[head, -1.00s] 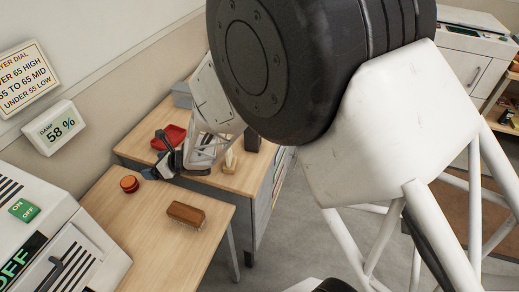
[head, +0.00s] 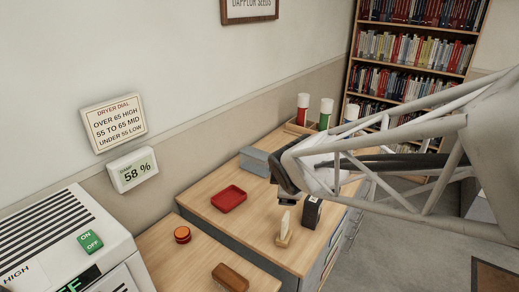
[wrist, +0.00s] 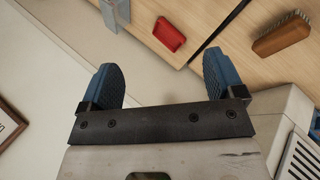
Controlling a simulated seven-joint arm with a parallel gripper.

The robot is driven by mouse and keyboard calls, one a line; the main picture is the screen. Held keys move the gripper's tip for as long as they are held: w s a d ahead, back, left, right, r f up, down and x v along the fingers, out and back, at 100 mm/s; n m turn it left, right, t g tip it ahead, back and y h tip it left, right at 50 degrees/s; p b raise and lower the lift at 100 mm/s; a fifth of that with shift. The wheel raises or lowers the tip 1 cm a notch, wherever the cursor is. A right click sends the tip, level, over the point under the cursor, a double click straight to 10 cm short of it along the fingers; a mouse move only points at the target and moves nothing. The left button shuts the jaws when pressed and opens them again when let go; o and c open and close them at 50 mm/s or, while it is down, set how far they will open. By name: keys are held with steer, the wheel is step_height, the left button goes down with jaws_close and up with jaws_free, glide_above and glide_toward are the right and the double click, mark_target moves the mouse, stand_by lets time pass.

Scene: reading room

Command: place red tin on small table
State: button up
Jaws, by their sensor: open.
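The red tin (head: 182,234), a small round tin with an orange-red top, stands on the small wooden table (head: 165,255) at lower left in the head view. Nothing touches it, and a wooden brush (head: 232,277) lies to its right. My gripper (head: 281,178) is above the desk behind, to the right of the tin and well apart from it. In the wrist view my gripper (wrist: 165,78) has its two blue fingers wide apart with nothing between them. I cannot see the tin in the wrist view.
The desk (head: 205,189) holds a red tray (head: 229,198), a grey box (head: 254,161), a stamp-like block (head: 284,232), a black box (head: 312,211) and coloured cylinders. A white dryer (head: 60,235) stands left of the small table. A bookshelf (head: 415,50) stands behind.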

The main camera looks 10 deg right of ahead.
steer(key=s+r+m+g, duration=0.2)
steer(key=s+m, duration=0.5)
steer(key=s, duration=0.3)
steer(key=s+d+r+m+g+y, duration=0.1)
steer(key=s+r+m+g, duration=0.1)
steer(key=s+m, duration=0.6)
steer(key=s+g, duration=0.1)
steer(key=s, duration=0.2)
steer(key=shift+s+d+r, duration=0.15)
steer(key=shift+d, duration=0.1)
